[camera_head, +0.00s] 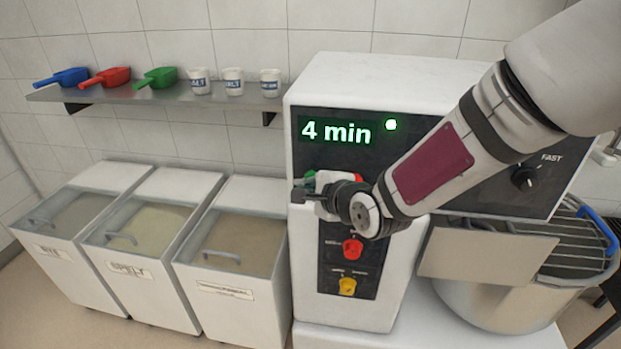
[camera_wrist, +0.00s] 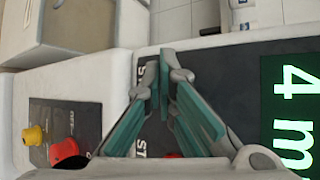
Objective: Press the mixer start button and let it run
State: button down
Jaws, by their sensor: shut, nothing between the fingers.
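The mixer's white control housing (camera_head: 385,75) carries a dark panel with a lit green display (camera_head: 335,131) reading "4 min" and a bright round lamp (camera_head: 391,125) beside it. Below the display, a green button (camera_head: 310,177) shows only in part behind my gripper (camera_head: 300,194). A red button (camera_head: 360,178) shows just above my wrist. My gripper is shut and empty, its fingertips at the left part of the panel. In the wrist view, the fingertips (camera_wrist: 164,78) lie over the dark panel near partly covered "ST" lettering. I cannot tell whether they touch the green button.
A red knob (camera_head: 352,249) and a yellow knob (camera_head: 347,287) sit lower on the housing. A speed knob (camera_head: 525,177) is at right, above the steel bowl (camera_head: 505,301) with its wire guard (camera_head: 578,240). Flour bins (camera_head: 215,292) stand left, below a shelf (camera_head: 120,94) with scoops and cups.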

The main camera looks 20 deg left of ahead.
jog(key=shift+s, duration=0.25)
jog(key=s+p, duration=0.1)
jog(key=s, duration=0.1)
jog(key=s+d+p, duration=0.1)
jog(key=s, duration=0.2)
jog(key=shift+d, duration=0.1)
dwell(0.4)
dwell(0.5)
jog(key=s+d+r+n+h, duration=0.1)
jog(key=d+r+n+h, duration=0.35)
jog(key=d, duration=0.95)
jog(key=d+r+n+h, duration=0.35)
jog(key=d+r, duration=0.25)
jog(key=d, duration=0.7)
jog(key=s+d+r+n+g+h, duration=0.1)
jog(key=s+d+r, duration=0.1)
jog(key=s+d, duration=0.5)
jog(key=s+d+r+n+g+h, duration=0.1)
jog(key=s+d+r+n, duration=0.1)
jog(key=s+d, duration=0.5)
jog(key=s, duration=0.4)
jog(key=shift+s+d+g, duration=0.2)
jog(key=shift+s+g, duration=0.1)
jog(key=shift+s, duration=0.05)
